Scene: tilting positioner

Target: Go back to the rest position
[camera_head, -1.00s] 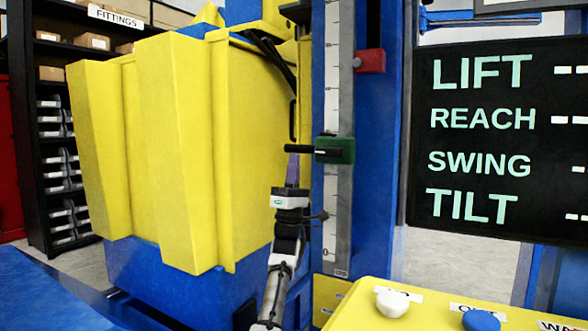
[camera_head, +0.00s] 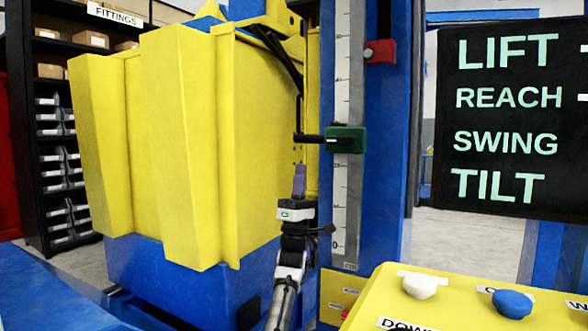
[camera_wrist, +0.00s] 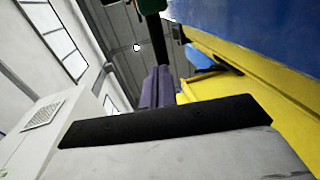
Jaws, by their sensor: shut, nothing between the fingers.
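My gripper (camera_head: 299,168) points upward in the head view, in front of the blue column and the yellow machine body. Its purple fingers are together and empty. They also show in the wrist view (camera_wrist: 157,88), below a dark rod. The green slider block (camera_head: 346,140) sits on the scale of the blue column, with its black handle reaching left. The fingertips are below that handle and apart from it. In the wrist view the green block (camera_wrist: 180,8) is at the top edge, partly cut off.
A red block (camera_head: 380,52) is higher on the scale (camera_head: 343,200). The yellow machine body (camera_head: 180,150) stands close on the left. A yellow panel with a white button (camera_head: 420,285) and a blue button (camera_head: 512,303) is at the lower right. A black display (camera_head: 510,120) hangs at the right.

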